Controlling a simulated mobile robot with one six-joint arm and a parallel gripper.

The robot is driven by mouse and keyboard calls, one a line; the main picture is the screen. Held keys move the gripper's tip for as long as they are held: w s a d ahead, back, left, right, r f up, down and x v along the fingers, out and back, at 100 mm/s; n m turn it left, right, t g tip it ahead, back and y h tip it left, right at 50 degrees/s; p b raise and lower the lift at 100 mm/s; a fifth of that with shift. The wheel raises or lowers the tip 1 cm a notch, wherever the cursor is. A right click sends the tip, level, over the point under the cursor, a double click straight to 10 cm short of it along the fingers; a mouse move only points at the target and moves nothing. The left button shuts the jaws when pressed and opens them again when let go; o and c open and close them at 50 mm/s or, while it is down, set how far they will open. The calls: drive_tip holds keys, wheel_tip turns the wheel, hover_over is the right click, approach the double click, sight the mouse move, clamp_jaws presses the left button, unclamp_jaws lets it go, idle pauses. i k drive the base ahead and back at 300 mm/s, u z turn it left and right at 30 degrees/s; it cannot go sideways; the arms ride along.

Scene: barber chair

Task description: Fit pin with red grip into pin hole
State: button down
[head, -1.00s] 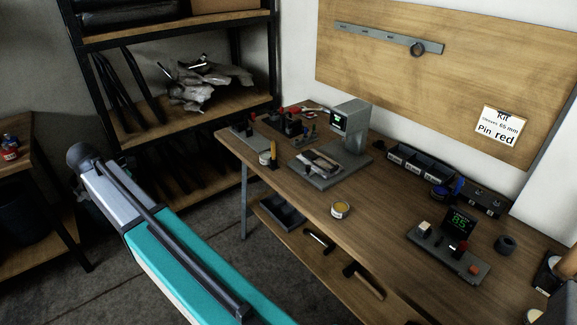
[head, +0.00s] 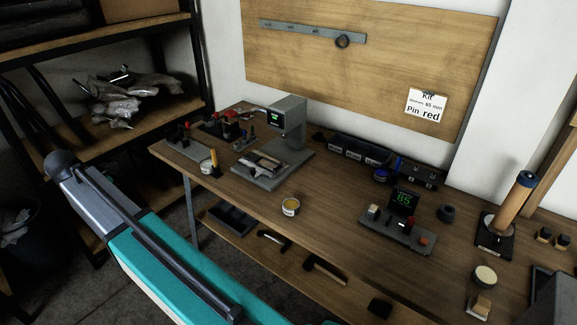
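A pin with a red grip cannot be surely picked out in the head view. Small red-topped parts (head: 229,116) stand among dark fixtures at the left end of the bench (head: 330,215). A pin hole is too small to make out. My teal and grey arm crosses the lower left, in front of the bench. My gripper's fingers do not show.
A grey press-like machine (head: 288,128) stands at the back left of the bench. Dark bins (head: 360,148) line the wall. A tall orange-brown cylinder (head: 515,201) stands at right. The middle of the bench is mostly clear.

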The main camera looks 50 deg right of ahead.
sight(210, 124)
drive_tip(key=z, duration=0.05)
drive_tip(key=i, duration=1)
drive_tip(key=u, duration=0.05)
